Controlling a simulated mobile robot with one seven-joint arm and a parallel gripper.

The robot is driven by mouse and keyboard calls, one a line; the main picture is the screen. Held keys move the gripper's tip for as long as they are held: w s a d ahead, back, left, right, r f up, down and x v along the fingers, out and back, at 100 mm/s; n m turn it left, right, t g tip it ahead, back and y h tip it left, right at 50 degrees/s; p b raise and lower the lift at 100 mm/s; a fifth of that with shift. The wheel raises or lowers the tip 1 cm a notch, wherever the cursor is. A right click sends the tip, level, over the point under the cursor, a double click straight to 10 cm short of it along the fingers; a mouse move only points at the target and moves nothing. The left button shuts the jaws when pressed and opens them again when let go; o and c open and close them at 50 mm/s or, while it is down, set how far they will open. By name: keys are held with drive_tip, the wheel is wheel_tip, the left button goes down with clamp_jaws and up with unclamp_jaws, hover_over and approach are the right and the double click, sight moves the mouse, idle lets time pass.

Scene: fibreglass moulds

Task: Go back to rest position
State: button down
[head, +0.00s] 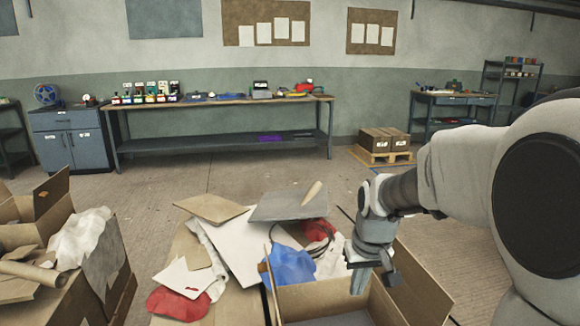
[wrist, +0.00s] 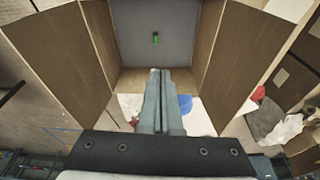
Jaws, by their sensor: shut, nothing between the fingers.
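My gripper (head: 372,278) hangs from my arm on the right of the head view, over an open cardboard box (head: 408,296). In the wrist view my gripper (wrist: 161,72) shows with its two fingers together and nothing between them. The same box (wrist: 220,58) lies below it with its flaps spread. A small green and dark object (wrist: 155,39) lies on the grey bottom of the box, apart from the fingertips. The inside of the box is mostly hidden in the head view.
A heap of cardboard sheets (head: 208,208), blue cloth (head: 289,266) and red cloth (head: 178,304) lies left of the box. More open boxes (head: 115,262) stand at far left. A workbench (head: 222,101) and a pallet with boxes (head: 383,157) stand behind. The floor between is clear.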

drive_tip(key=s+r+t, duration=0.1)
drive_tip(key=s+r, duration=0.2)
drive_tip(key=s, duration=0.4)
drive_tip(key=s+r+m+t, duration=0.1)
drive_tip(key=s+r, duration=0.2)
drive_tip(key=s, duration=0.3)
drive_tip(key=s+r+t, duration=0.1)
drive_tip(key=s+r, duration=0.2)
drive_tip(key=s, duration=0.4)
wheel_tip(320, 180, up, 17)
drive_tip(key=p, duration=1.7)
drive_tip(key=shift+s+d, duration=0.15)
drive_tip(key=shift+s, duration=0.2)
